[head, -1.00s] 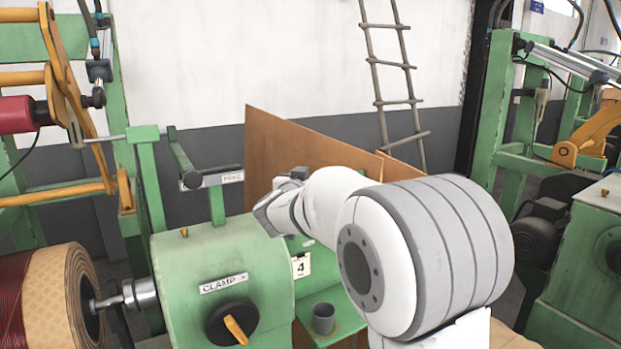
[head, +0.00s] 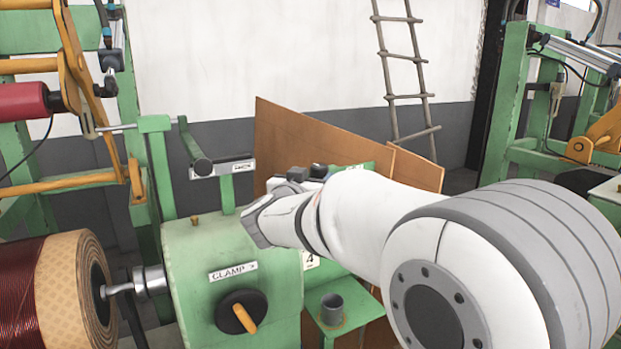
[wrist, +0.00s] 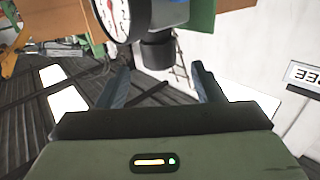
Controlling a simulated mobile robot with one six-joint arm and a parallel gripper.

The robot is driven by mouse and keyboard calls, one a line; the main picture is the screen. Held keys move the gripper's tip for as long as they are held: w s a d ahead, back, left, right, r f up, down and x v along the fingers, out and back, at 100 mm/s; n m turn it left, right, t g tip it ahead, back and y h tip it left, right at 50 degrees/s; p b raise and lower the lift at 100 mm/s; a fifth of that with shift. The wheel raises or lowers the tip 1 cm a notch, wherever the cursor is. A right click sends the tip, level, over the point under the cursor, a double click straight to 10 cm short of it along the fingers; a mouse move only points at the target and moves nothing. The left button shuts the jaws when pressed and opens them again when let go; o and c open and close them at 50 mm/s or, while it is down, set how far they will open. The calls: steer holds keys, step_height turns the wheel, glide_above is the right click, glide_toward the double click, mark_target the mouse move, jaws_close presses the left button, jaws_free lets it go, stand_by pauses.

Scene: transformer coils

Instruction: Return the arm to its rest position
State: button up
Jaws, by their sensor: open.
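My gripper (wrist: 160,84) shows in the wrist view with its two fingers apart and nothing between them. In the head view my white and grey arm reaches from the lower right toward the middle, and the fingers are hidden there. The wrist end of the arm is in front of the wooden boards, above and to the right of the green clamp machine (head: 205,250). In the wrist view a round white dial gauge (wrist: 122,14) and a dark cylindrical fitting (wrist: 156,52) appear beyond the fingers, apart from them.
A black clamp knob with an orange handle (head: 243,318) is on the machine's front. A grey cup (head: 332,308) stands on a small green shelf. A copper coil (head: 25,295) is at the left. Brown boards (head: 300,138) and a ladder (head: 402,55) stand behind.

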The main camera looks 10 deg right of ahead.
steer(key=shift+a+n+y, duration=0.2)
steer(key=shift+n+y, duration=0.1)
steer(key=shift+y, duration=0.3)
steer(key=s+a+n+y, duration=0.1)
steer(key=y, duration=0.1)
steer(key=s+f+n+y, duration=0.1)
steer(key=y, duration=0.1)
steer(key=s+a+f+n+y, duration=0.1)
steer(key=y, duration=0.1)
steer(key=shift+a+n, duration=0.3)
steer(key=s+d+f+g, duration=0.2)
steer(key=s+f+g, duration=0.2)
steer(key=s, duration=0.6)
steer(key=s+d+f+n+g+y, duration=0.1)
steer(key=s+f+g, duration=0.3)
steer(key=s+f, duration=0.4)
steer(key=s+d+f+g, duration=0.2)
steer(key=s+f+g, duration=0.2)
steer(key=s+f, duration=0.3)
steer(key=s, duration=0.4)
steer(key=shift+s+d+n+g+y, duration=0.3)
steer(key=shift+s+d+g, duration=0.05)
steer(key=shift+d+g, duration=0.05)
